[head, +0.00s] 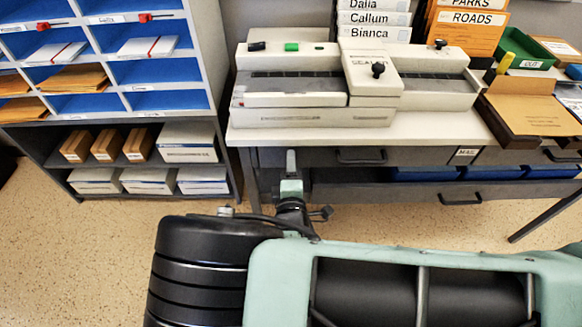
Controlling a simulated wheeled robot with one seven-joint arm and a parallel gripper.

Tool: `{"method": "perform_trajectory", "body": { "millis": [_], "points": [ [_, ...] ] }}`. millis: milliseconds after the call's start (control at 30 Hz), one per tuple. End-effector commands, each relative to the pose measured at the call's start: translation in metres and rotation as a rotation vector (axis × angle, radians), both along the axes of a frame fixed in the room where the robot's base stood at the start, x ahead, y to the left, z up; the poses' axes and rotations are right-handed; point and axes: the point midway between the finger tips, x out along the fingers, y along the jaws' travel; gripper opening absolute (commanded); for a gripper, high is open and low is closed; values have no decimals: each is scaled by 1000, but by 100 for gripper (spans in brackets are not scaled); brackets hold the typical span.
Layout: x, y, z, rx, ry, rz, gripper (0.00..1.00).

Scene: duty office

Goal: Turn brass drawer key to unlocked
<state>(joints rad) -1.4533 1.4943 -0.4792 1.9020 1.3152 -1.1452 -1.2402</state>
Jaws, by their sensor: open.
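I cannot make out the brass key in the head view; it may be hidden or too small to see. The upper left drawer (400,157) is a dark grey front under the white worktop, with a black handle (360,158). It looks closed. My gripper (291,163) is in front of the left end of the desk, close to the drawer front in the picture. It is open, with nothing seen between its fingers. Its fingers overlap in this view, and I cannot tell whether they touch the desk.
A cream sealing machine (290,88) stands on the worktop (440,126). A pigeonhole rack (214,40) with boxes beneath stands at left. A lower grey front (400,194) has blue bins (430,173) behind it. A cardboard box (530,105) stands right. Speckled floor (90,260) is clear at lower left.

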Motion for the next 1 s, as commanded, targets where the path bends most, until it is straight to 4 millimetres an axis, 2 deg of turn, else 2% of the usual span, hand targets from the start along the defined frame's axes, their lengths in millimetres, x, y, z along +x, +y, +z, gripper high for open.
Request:
{"method": "perform_trajectory", "body": {
  "millis": [33, 200, 667, 1000],
  "points": [
    [0, 0, 0, 0, 0, 0, 49],
    [0, 0, 0, 0, 0, 0, 4],
    [0, -1, -1, 83, -3, -3, 4],
    [0, -1, -1, 358, -11, -3, 4]
  ]
}}
